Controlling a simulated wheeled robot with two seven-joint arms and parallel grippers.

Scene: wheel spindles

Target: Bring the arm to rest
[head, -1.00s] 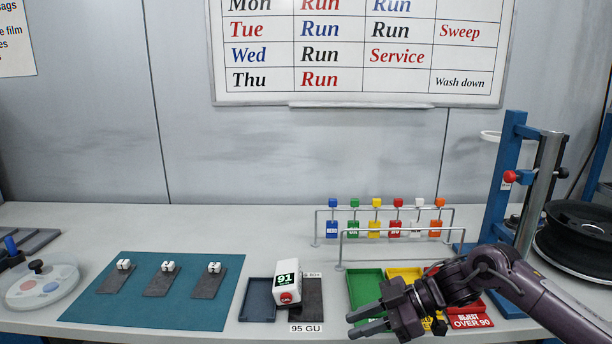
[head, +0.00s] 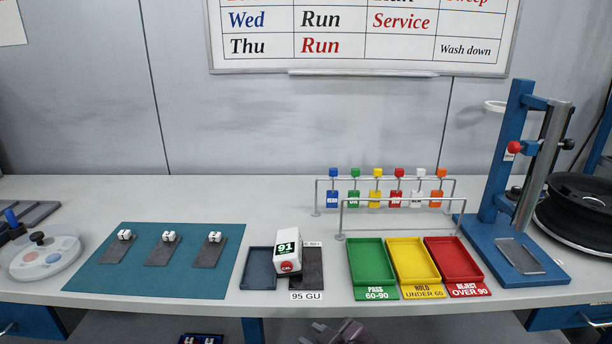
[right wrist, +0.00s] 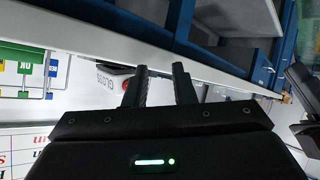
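Most of my right arm is out of that picture. In the right wrist view its two dark fingers (right wrist: 160,88) stand apart with nothing between them, so it is open and empty. The bench edge and the blue frame below it lie beyond the fingers there.
Green (head: 372,262), yellow (head: 414,262) and red (head: 455,260) trays lie empty on the bench. A white meter (head: 287,250) stands left of them. A teal mat (head: 130,282) holds several dark plates. A blue stand (head: 490,215) is at right.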

